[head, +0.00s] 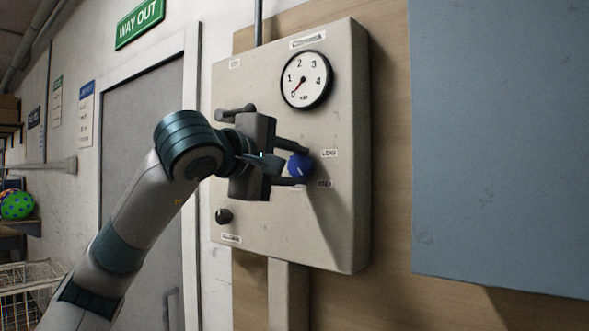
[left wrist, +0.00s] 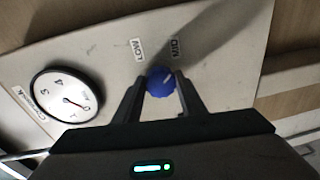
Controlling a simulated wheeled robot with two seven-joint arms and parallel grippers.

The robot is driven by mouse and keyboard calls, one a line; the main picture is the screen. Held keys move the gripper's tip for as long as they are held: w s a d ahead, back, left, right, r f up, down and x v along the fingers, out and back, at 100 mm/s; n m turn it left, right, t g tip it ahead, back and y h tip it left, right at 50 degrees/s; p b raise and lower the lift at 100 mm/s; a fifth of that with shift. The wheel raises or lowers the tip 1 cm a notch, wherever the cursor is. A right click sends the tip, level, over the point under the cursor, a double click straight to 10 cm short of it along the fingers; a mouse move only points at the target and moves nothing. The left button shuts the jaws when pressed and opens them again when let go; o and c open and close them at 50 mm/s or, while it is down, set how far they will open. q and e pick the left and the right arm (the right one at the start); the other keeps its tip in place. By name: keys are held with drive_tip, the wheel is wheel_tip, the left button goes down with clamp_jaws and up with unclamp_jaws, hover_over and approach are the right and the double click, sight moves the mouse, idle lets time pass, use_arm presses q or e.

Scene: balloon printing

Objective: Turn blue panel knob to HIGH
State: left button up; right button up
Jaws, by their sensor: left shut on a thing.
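The blue knob (head: 300,166) sits on the front of a pale grey wall panel (head: 337,220). My left gripper (head: 293,164) has its two fingers on either side of the knob and is shut on it. In the left wrist view the knob (left wrist: 160,81) is between the fingertips (left wrist: 159,88). My right gripper is not in view.
A round gauge (head: 306,80) above the knob has its needle near 0. A dark lever (head: 236,112) and a small black knob (head: 224,216) are on the panel's left side. A grey-blue board (head: 500,140) stands to the right. A wire basket (head: 25,290) is at lower left.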

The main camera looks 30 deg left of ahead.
use_arm(q)
drive_tip(key=m+b, duration=0.1)
drive_tip(key=m, duration=0.2)
drive_tip(key=shift+f+m+y, duration=0.15)
drive_tip(key=shift+m+y, duration=0.15)
drive_tip(key=m, duration=0.3)
drive_tip(key=shift+f+t+b, duration=0.15)
drive_tip(key=shift+t+b, duration=0.15)
drive_tip(key=shift+b, duration=0.05)
drive_tip(key=m, duration=0.4)
drive_tip(key=shift+f+b, duration=0.1)
drive_tip(key=shift+b, duration=0.2)
drive_tip(key=shift+m+t, duration=0.4)
drive_tip(key=shift+m, duration=1.3)
drive_tip(key=o, duration=1.1)
drive_tip(key=shift+c, duration=0.2)
